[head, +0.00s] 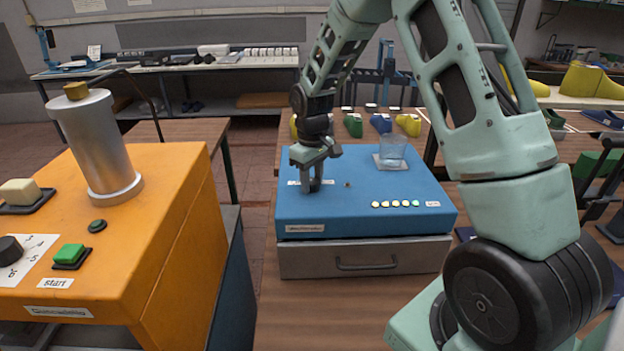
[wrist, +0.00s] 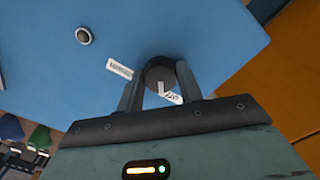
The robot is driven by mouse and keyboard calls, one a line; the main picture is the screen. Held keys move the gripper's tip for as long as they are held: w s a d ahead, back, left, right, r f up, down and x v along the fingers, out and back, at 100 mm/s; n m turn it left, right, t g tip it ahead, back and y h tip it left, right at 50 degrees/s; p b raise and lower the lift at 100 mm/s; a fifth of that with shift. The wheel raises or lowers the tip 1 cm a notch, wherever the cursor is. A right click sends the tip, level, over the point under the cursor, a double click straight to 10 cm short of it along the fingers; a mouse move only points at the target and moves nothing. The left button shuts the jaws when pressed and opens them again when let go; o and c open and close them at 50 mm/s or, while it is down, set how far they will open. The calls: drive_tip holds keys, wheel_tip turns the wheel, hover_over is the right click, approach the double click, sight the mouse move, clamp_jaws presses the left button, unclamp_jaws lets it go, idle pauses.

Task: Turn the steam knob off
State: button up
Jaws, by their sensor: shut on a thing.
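The dark round steam knob (wrist: 160,72) sits on top of the blue box (head: 400,195), between two white labels. One label (wrist: 119,69) is at the knob's left in the wrist view; the other (wrist: 171,97) is close below its right, its text too small to read surely. A pale pointer mark on the knob faces down, toward the lower label. My gripper (head: 312,188) points down at the left of the box top, its two fingers shut on the knob's sides. In the head view the fingers hide most of the knob.
A glass (head: 392,150) on a coaster stands at the box's back right. Small lit buttons (head: 395,204) line its front. A drawer (head: 365,258) is shut beneath. An orange machine (head: 165,215) with a metal cylinder (head: 107,150) stands at the left, a gap apart.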

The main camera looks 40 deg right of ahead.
sight(312, 181)
drive_tip(key=shift+w+r+n, duration=0.1)
drive_tip(key=shift+n, duration=0.5)
drive_tip(key=o, duration=1)
wheel_tip(312, 181, up, 17)
drive_tip(key=b, duration=0.3)
drive_tip(key=shift+r+b, duration=0.15)
drive_tip(key=shift+b, duration=0.15)
